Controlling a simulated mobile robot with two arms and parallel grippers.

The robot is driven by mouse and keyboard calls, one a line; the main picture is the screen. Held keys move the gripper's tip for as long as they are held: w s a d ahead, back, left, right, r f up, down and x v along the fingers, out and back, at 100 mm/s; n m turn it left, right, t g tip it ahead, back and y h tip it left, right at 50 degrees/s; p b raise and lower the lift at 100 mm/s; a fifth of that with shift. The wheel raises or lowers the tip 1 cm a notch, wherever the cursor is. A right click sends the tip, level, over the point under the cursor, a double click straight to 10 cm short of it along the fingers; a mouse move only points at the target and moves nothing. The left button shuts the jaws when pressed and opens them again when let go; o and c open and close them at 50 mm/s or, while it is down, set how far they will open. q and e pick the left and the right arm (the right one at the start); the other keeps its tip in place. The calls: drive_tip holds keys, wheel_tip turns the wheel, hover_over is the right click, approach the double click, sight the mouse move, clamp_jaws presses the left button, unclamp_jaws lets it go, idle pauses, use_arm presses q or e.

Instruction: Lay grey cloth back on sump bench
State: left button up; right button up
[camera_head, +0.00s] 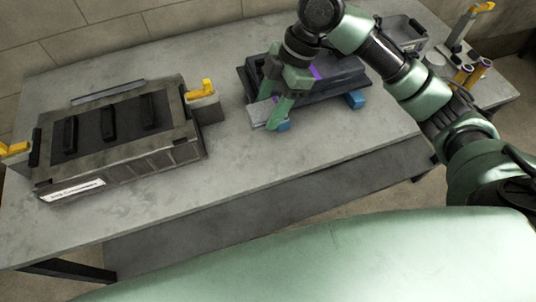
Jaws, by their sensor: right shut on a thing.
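The grey cloth (260,112) is a small light-grey piece at the fingertips of my right gripper (271,113). The gripper reaches down from above and is shut on it, its green fingers partly hiding it. The cloth is low over the grey bench (235,172), at the front left corner of a dark sump-like tray (345,78). I cannot tell whether it touches the bench top. My left gripper is not in view.
The dark tray has blue blocks (355,100) at its front edge. A large grey case (120,165) with black bars and yellow clamps (207,87) stands on the left. A grey bin (405,35) and orange-brown cylinders (463,75) stand at the right. The bench's front middle is clear.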

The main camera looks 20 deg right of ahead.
drive_tip(key=p, duration=0.2)
hover_over(264, 159)
drive_tip(key=d, duration=0.2)
drive_tip(key=f, duration=1.4)
drive_tip(key=shift+s+a, duration=0.1)
drive_tip(key=shift+a, duration=0.1)
wheel_tip(264, 159, down, 5)
drive_tip(key=shift+r, duration=0.1)
drive_tip(key=shift+f, duration=0.2)
drive_tip(key=shift+f, duration=0.1)
drive_tip(key=o, duration=1.2)
drive_tip(key=b+v, duration=0.1)
drive_tip(key=v, duration=1.1)
drive_tip(key=shift+b, duration=0.3)
